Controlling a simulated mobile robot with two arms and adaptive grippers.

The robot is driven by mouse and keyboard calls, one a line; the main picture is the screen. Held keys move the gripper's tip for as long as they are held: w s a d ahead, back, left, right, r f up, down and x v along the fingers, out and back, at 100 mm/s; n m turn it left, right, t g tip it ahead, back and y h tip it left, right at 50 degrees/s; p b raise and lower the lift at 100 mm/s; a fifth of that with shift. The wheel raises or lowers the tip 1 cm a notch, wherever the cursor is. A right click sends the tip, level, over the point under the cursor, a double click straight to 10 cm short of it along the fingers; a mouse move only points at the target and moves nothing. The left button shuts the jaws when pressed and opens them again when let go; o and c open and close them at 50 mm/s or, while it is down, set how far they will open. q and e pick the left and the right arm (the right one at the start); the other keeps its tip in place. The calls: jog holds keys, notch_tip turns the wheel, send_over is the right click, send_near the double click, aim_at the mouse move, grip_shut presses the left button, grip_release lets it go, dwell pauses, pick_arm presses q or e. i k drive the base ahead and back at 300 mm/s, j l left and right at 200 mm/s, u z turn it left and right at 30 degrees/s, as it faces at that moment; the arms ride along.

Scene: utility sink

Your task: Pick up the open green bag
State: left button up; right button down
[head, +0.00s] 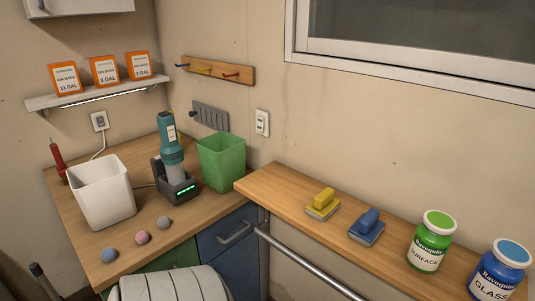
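The open green bag (221,163) stands upright on the wooden corner counter, near its right end and close to the wall. Its top is open and its sides look slightly translucent. It is just right of a teal handheld device (168,140) in a dark charging dock (178,188). Neither of my grippers shows in the head view.
A white bin (101,193) and several small balls, one blue (109,255), are on the counter's left part. The narrower right counter (275,187) holds yellow (322,204) and blue (367,227) brushes, a green jar (430,240) and a blue jar (498,273). A metal rail (310,264) runs along its front.

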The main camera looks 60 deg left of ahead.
aim_at(222, 155)
jog(key=u, duration=2.3)
jog(key=i+z, duration=0.15)
jog(key=i, duration=0.6)
